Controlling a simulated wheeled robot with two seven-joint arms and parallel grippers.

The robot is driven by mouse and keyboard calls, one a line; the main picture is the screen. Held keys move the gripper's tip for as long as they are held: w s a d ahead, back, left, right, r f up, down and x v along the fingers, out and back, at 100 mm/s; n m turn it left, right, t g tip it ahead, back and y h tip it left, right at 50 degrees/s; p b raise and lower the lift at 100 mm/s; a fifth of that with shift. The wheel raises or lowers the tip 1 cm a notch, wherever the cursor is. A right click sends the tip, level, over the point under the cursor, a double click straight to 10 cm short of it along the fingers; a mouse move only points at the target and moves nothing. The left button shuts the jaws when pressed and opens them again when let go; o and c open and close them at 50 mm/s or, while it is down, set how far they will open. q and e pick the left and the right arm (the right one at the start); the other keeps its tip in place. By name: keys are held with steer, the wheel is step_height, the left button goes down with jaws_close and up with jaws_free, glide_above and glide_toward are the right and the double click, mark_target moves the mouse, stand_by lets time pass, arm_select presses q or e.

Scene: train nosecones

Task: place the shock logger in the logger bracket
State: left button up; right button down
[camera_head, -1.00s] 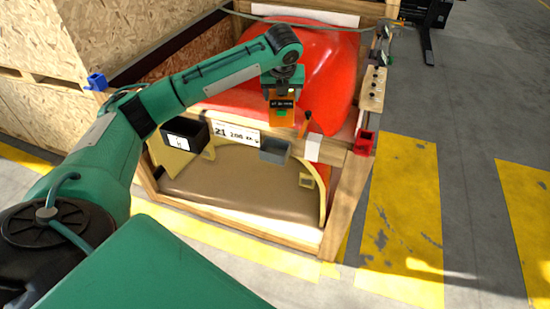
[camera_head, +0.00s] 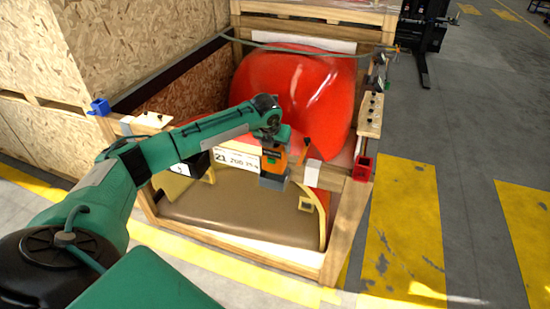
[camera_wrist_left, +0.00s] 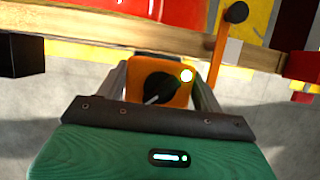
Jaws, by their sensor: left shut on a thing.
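The shock logger (camera_head: 273,161) is an orange box with a dark front patch. My left gripper (camera_head: 272,147) is shut on it and points down. The grey logger bracket (camera_head: 272,183) is on the crate's front rail, directly below the logger. The logger's lower end meets the bracket's top in the head view; I cannot tell how far it is inside. In the left wrist view the logger's orange top (camera_wrist_left: 178,97), with a black round knob and a lit green-white light, sits between the two fingers (camera_wrist_left: 160,88). My right gripper is not in view.
A red nosecone (camera_head: 300,88) lies in the wooden crate behind the rail. An orange handle (camera_head: 304,151) stands close right of the logger. A white label (camera_head: 236,160) is left of it. A red bracket (camera_head: 362,168) is at the right corner, a blue one (camera_head: 99,106) at left.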

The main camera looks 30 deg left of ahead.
mark_target(275, 158)
arm_select(q)
step_height(275, 158, down, 2)
steer(key=shift+f, duration=0.25)
step_height(275, 158, down, 3)
steer(key=shift+f+p, duration=0.15)
steer(key=shift+p, duration=0.4)
steer(key=shift+f, duration=0.4)
steer(key=shift+f, duration=0.1)
steer(key=o, duration=1.1)
steer(key=shift+o, duration=0.2)
steer(key=b+v, duration=0.2)
steer(key=v, duration=1)
